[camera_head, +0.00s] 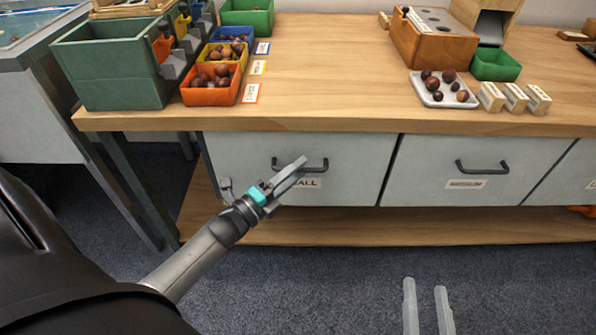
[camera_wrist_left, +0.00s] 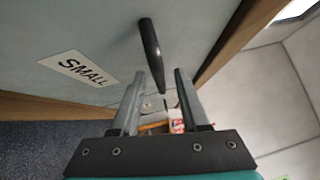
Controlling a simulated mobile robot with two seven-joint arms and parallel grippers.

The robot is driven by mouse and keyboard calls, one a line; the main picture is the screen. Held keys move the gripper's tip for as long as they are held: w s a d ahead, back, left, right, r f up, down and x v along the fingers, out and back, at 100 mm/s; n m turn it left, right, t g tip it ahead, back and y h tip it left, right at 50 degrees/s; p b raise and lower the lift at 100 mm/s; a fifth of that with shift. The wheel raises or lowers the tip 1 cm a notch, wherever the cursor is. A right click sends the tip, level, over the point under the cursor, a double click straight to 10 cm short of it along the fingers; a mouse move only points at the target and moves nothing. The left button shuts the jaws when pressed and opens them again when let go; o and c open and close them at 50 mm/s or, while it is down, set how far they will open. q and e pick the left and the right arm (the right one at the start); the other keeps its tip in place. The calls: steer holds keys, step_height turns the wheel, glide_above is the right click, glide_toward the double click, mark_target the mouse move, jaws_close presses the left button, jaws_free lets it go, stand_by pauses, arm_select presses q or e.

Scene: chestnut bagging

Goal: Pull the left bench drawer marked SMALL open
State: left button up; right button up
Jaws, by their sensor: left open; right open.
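The left drawer (camera_head: 350,160) under the bench has a pale grey front that sits in line with its neighbour and looks closed. Its dark bar handle (camera_head: 318,164) is partly hidden by my left gripper (camera_head: 298,166). The SMALL label (camera_head: 310,183) below the handle is partly covered, but reads fully in the left wrist view (camera_wrist_left: 78,68). In that view my left gripper (camera_wrist_left: 158,76) is open and the handle (camera_wrist_left: 150,48) shows between its fingertips, nearer the left finger. I cannot tell whether they touch. My right gripper (camera_head: 426,284) is open and empty, low over the floor.
The MEDIUM drawer (camera_head: 430,160) is to the right with its own handle. The wooden benchtop (camera_head: 330,80) overhangs the drawers and a lower shelf (camera_head: 400,230) runs beneath. Orange bin (camera_head: 208,95), green box (camera_head: 110,75) and white tray (camera_head: 442,100) stand on top. Floor in front is clear.

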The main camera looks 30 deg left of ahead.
arm_select(q)
steer(key=shift+w+d, duration=0.1)
steer(key=shift+w, duration=0.25)
steer(key=shift+c, duration=0.3)
jaws_close()
stand_by(1.0)
